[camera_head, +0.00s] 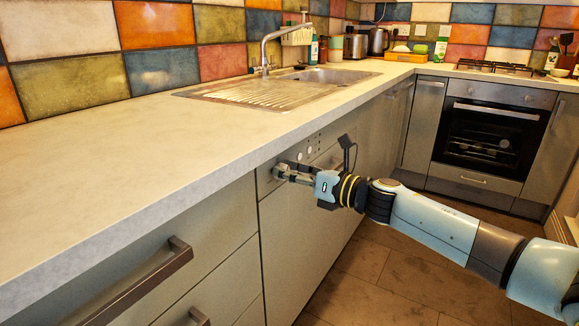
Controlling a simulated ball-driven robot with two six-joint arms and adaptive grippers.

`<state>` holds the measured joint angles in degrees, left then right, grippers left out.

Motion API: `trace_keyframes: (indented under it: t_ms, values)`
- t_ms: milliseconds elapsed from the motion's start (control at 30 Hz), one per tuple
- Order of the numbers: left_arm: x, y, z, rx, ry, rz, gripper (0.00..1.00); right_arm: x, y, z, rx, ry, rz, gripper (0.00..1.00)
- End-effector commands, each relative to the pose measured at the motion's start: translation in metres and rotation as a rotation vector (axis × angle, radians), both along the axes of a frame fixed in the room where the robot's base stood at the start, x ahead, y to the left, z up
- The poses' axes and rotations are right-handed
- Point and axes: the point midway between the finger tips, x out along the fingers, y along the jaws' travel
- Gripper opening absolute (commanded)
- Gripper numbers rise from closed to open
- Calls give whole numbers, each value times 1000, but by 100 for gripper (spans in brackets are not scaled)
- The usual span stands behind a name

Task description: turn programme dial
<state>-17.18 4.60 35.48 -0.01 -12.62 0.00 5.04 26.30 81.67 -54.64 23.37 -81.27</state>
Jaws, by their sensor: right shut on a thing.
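The appliance's control panel (325,141) is a grey strip just under the worktop, with a few small round buttons. My right gripper (279,171) reaches in from the right and is at the left end of this panel. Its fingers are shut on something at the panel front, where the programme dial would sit. The dial itself is hidden behind the fingers, so I cannot see its angle. The appliance door (297,232) below the panel is closed. My left gripper is not in view.
The pale worktop (130,155) overhangs the panel closely. A drawer handle (140,285) sticks out at lower left. The sink (285,88), oven (490,128), kettle (379,41) and toaster (355,47) are farther back. The tiled floor (390,285) is clear at lower right.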

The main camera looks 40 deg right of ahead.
Motion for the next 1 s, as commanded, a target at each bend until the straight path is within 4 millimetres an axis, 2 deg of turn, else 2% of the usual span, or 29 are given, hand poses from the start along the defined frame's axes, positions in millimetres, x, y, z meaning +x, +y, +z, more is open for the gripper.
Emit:
trace_keyframes:
  t_ms: [100,500,1000]
  values:
    - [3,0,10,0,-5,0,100,1,0,4,98,39,0,3]
    - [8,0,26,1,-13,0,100,1,-2,2,356,146,-1,3]
    - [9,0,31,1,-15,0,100,1,-2,0,451,187,-1,3]
